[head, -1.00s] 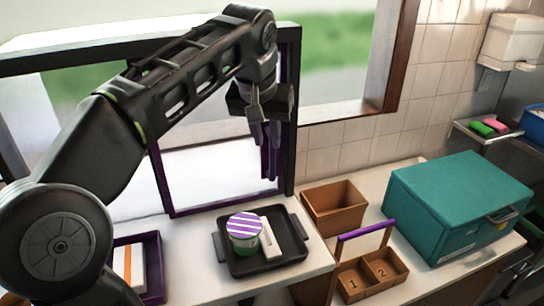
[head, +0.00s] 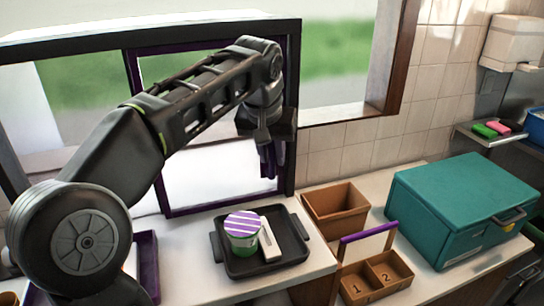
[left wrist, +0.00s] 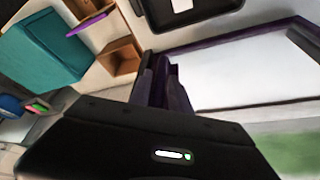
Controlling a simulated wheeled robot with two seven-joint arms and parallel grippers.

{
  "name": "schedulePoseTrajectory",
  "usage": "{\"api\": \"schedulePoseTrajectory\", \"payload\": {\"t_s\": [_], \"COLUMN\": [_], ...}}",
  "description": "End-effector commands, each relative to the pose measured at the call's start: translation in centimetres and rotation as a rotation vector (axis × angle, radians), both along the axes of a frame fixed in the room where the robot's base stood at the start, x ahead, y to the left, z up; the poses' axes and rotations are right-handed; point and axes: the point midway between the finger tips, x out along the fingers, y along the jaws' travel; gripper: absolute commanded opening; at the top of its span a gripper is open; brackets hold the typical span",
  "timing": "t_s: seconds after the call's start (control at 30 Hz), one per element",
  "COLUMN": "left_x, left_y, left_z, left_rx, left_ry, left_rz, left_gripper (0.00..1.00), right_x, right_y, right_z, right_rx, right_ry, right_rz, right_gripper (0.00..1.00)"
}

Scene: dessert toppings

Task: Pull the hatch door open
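The hatch door is a light panel in a purple frame (head: 215,205), set in the dark window frame at the back of the counter. A purple upright handle (head: 268,163) stands near its right side. My left gripper (head: 264,142) is at this handle, pointing down. In the left wrist view, my left gripper's fingers (left wrist: 163,88) are at the purple handle (left wrist: 159,68), which shows between or just beyond them. Whether they grip it is hard to see. The door looks closed in its frame. My right gripper is not in view.
A black tray (head: 229,268) with a striped-lid cup (head: 244,232) and a white bar (head: 270,240) lies in front of the door. A brown box (head: 336,208), a numbered caddy (head: 377,278) and a teal box (head: 455,205) stand right. A purple tray (head: 147,262) is left.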

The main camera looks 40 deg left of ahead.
Motion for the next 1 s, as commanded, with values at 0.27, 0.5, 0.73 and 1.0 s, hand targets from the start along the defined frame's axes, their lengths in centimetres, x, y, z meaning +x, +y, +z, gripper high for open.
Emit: {"api": "schedulePoseTrajectory", "payload": {"t_s": [0.27,0.5,0.73,1.0], "left_x": [0.02,0.01,0.02,0.02], "left_y": [0.02,0.02,0.02,0.02], "left_z": [-0.14,-0.12,-0.11,-0.10], "left_rx": [0.000,0.000,0.000,0.000], "left_ry": [0.001,0.001,0.000,0.000], "left_rz": [0.000,0.000,0.000,0.000], "left_gripper": [0.23,0.03,0.00,0.00], "right_x": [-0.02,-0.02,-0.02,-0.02], "right_y": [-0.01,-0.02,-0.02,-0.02], "right_z": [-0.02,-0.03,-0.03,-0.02], "right_rx": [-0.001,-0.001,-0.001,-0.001], "right_ry": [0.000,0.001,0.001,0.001], "right_rz": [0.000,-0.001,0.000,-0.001], "right_gripper": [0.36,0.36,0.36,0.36]}}
